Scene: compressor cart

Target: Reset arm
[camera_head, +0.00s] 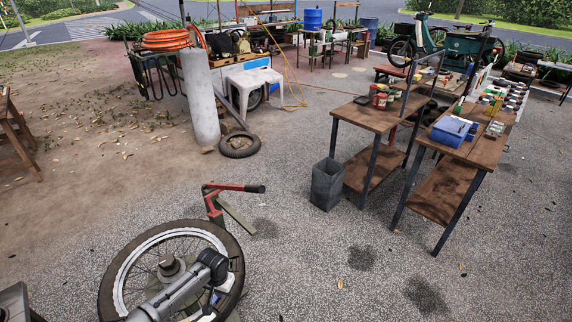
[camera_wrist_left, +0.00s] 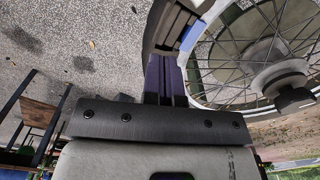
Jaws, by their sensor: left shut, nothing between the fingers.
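My left arm comes in from the bottom left in the head view and reaches over a spoked wheel. My left gripper (camera_head: 222,288) hangs over the wheel's right side, beyond the dark wrist joint. In the left wrist view its fingers (camera_wrist_left: 165,68) are together with nothing between them. The wheel (camera_head: 115,281) has a black tyre and pale rim; it also shows in the left wrist view (camera_wrist_left: 228,50), close beside the fingers. I cannot tell whether the fingers touch it. My right gripper is out of view.
A red-and-green stand part with a black handle (camera_head: 236,188) rises just behind the wheel. A grey bin (camera_head: 327,184) stands by the wooden workbenches (camera_head: 380,118) at right. The gravel floor in front is clear.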

